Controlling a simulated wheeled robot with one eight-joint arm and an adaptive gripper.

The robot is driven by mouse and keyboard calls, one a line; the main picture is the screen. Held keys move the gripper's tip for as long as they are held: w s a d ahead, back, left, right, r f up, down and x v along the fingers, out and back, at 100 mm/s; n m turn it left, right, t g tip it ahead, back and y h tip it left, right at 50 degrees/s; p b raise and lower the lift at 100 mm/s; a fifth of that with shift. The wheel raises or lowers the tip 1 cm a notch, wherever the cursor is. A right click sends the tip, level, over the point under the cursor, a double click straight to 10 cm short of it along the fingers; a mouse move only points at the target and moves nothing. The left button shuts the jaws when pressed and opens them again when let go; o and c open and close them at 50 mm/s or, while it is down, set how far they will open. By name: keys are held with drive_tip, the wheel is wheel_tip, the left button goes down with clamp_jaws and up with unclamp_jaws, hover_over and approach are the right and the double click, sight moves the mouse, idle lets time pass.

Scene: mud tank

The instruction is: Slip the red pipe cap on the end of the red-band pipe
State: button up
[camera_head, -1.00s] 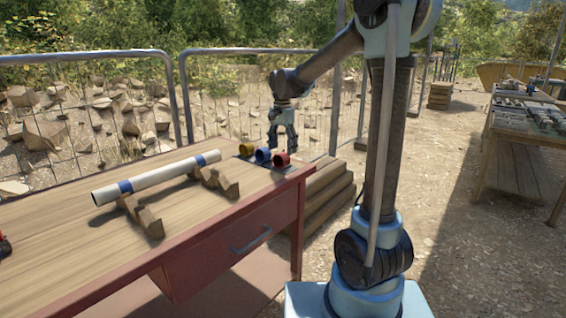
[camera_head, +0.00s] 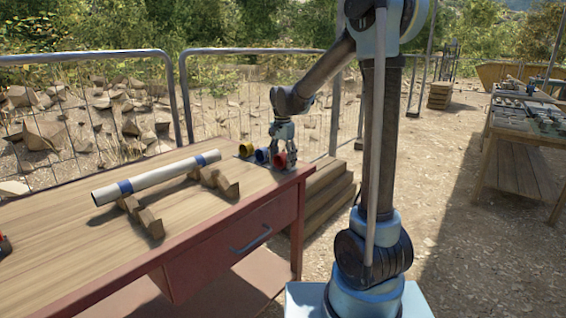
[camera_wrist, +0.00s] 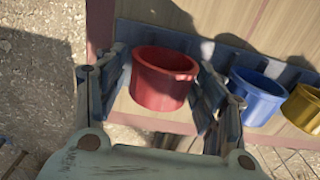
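The red pipe cap (camera_wrist: 163,88) stands mouth up at the table's right end. It also shows in the head view (camera_head: 280,160), partly covered by my fingers. My gripper (camera_head: 284,154) is open, low over the cap, with one finger on each side of it in the wrist view. Whether the fingers touch its wall is unclear. A white pipe (camera_head: 160,176) lies on two wooden supports (camera_head: 139,214) on the table. It carries a blue band near each end; I see no red band on it.
A blue cap (camera_wrist: 257,97) and a yellow cap (camera_wrist: 303,106) stand in line beside the red one, near my right finger. Part of a red object (camera_head: 4,245) shows at the table's left edge. The wooden table (camera_head: 60,265) is clear in front of the pipe.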

sight(282, 153)
drive_tip(key=c, duration=0.4)
drive_tip(key=shift+r, duration=0.1)
drive_tip(key=shift+w+r, duration=0.1)
drive_tip(key=shift+r, duration=3.8)
